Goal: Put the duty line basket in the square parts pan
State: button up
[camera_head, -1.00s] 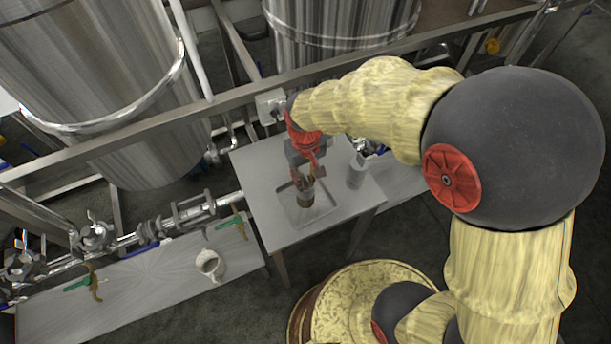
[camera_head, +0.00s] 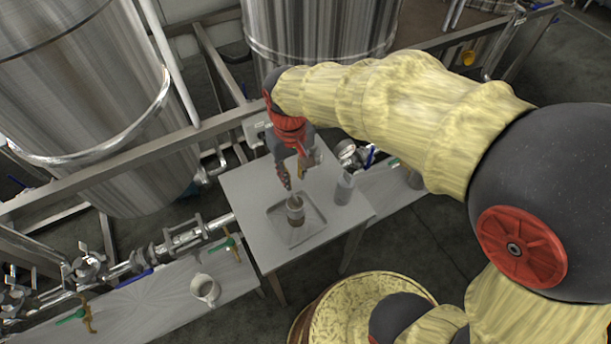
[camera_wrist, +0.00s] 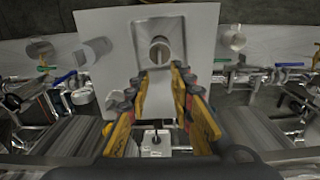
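The duty line basket, a small cylinder with a brown band (camera_head: 295,211), stands upright inside the square parts pan (camera_head: 313,223), a shallow grey tray on the small table. In the wrist view, the basket (camera_wrist: 160,52) shows as a round top with a bar across it, within the pan (camera_wrist: 175,29). My gripper (camera_head: 294,183) is above the basket, apart from it. In the wrist view, the fingers of my gripper (camera_wrist: 160,74) are spread with nothing between them.
A grey cylinder (camera_head: 344,189) stands on the table (camera_head: 240,188) right of the pan. A white jug (camera_head: 205,289) is on the low bench at left.

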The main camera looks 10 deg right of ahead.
jog(key=s+d+r+m+t, duration=0.3)
jog(key=s+d+r+t, duration=0.2)
jog(key=s+d+r, duration=0.7)
notch_tip(320, 180, up, 2)
jog(key=shift+r+t, duration=0.15)
jog(key=shift+t, duration=0.15)
jog(key=shift+s, duration=0.1)
notch_tip(320, 180, down, 4)
jog(key=b, duration=0.4)
jog(key=shift+f, duration=0.2)
jog(key=shift+d, duration=0.15)
